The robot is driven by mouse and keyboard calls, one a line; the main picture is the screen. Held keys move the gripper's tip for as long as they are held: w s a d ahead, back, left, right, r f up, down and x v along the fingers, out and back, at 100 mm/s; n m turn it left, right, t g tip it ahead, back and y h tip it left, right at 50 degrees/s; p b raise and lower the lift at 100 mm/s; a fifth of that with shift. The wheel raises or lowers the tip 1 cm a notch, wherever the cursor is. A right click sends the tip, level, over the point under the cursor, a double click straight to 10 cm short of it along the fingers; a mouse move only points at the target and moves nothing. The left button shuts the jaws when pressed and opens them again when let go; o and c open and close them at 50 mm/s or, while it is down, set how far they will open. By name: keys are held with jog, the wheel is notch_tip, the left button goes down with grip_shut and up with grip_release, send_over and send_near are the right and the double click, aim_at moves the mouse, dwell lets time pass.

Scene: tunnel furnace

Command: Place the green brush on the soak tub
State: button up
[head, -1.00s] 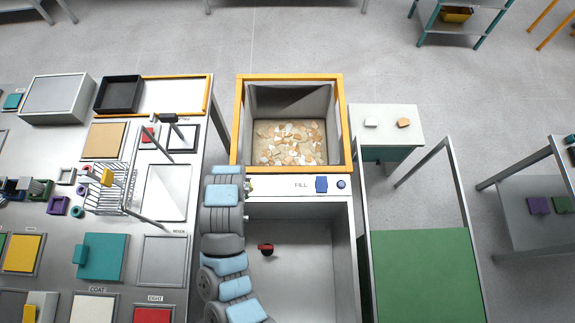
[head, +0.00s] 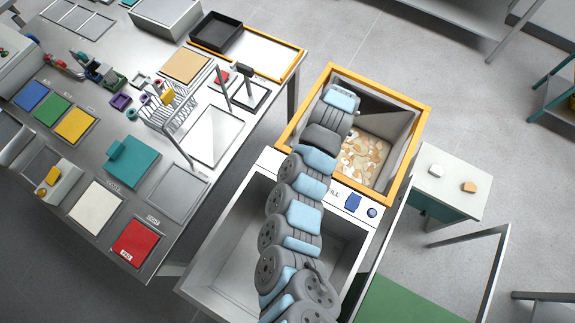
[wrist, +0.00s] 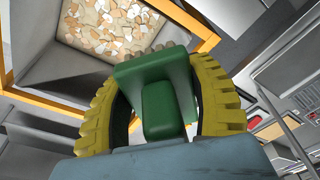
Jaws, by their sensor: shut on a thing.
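In the wrist view my gripper (wrist: 160,97) has its two ridged yellow fingers shut on the green brush (wrist: 168,110). The brush shows as a green block with a smaller rounded block in front, held between both fingers. The head view does not show the gripper or brush; my arm hides them. A grey open tub (head: 225,262) with a white FILL panel is probably the soak tub; no label naming it is readable. My arm passes over this tub and its panel. The wrist view looks down beside the orange-rimmed bin, with the brush apart from it.
The orange-rimmed bin (head: 418,140) holds many pale and tan chips. Left is a metal bench (head: 85,140) with a wire rack (head: 158,118), a teal block (head: 132,165) and coloured tiles. Right are a small white table (head: 448,178) and a green-topped frame (head: 395,303).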

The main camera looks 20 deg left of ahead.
jog(key=w+a+n, duration=0.1)
jog(key=w+a+n+b, duration=0.1)
jog(key=shift+w+a+n, duration=0.15)
jog(key=shift+w+n, duration=0.15)
jog(key=shift+w, duration=0.05)
jog(key=w+a+n+g+b, duration=0.1)
jog(key=w+a+n+b, duration=0.25)
jog(key=n, duration=0.25)
jog(key=s+d+f+n+g+b, duration=0.2)
jog(key=s+d+f+n+b, duration=0.45)
jog(key=d+n+b, duration=0.35)
jog(key=shift+m, duration=0.6)
jog(key=s+a+f+p, duration=0.1)
jog(key=a+f, duration=0.2)
jog(key=s+a+f+p, duration=0.1)
jog(key=s+a+f, duration=0.1)
jog(key=a+f, duration=0.1)
jog(key=s+a+f, duration=0.1)
jog(key=a+f, duration=0.2)
jog(key=a, duration=0.2)
jog(key=shift+s+a+f+p, duration=0.1)
jog(key=shift+s+a+p, duration=0.05)
jog(key=shift+s+p, duration=0.25)
jog(key=shift+s+a+f, duration=0.2)
jog(key=shift+a+f, duration=0.35)
jog(key=shift+f, duration=0.2)
jog(key=shift+d+f, duration=0.15)
jog(key=shift+f, duration=1.3)
